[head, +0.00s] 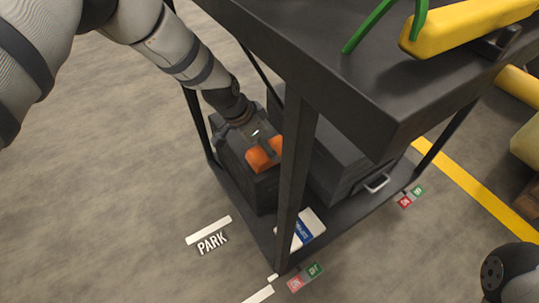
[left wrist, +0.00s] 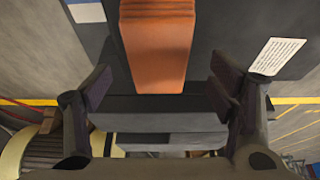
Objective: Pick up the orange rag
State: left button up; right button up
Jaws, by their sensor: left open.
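The orange rag (head: 264,154) lies on top of a dark box (head: 258,193) on the cart's lower shelf. In the left wrist view the rag (left wrist: 158,48) is a folded orange block, centred at the top of the picture. My left gripper (head: 257,142) reaches in under the cart's top and is at the rag in the head view. In the left wrist view my left gripper (left wrist: 158,92) is open, its fingers apart on either side of the rag's near end. No finger visibly touches it. A cart leg partly hides the rag's right side.
The dark cart top (head: 364,60) overhangs the arm and carries a yellow part (head: 465,27). A cart leg (head: 297,170) stands close to the gripper. A dark case (head: 348,165) and a blue-white packet (head: 302,229) sit on the lower shelf. Floor at left is clear.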

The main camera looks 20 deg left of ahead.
pick_arm(q)
jog(key=x, duration=0.3)
jog(key=shift+f+b, duration=0.2)
jog(key=shift+b, duration=0.2)
jog(key=shift+r, duration=0.1)
jog(key=shift+s, duration=0.1)
jog(key=shift+c, duration=0.3)
jog(key=c, duration=1.3)
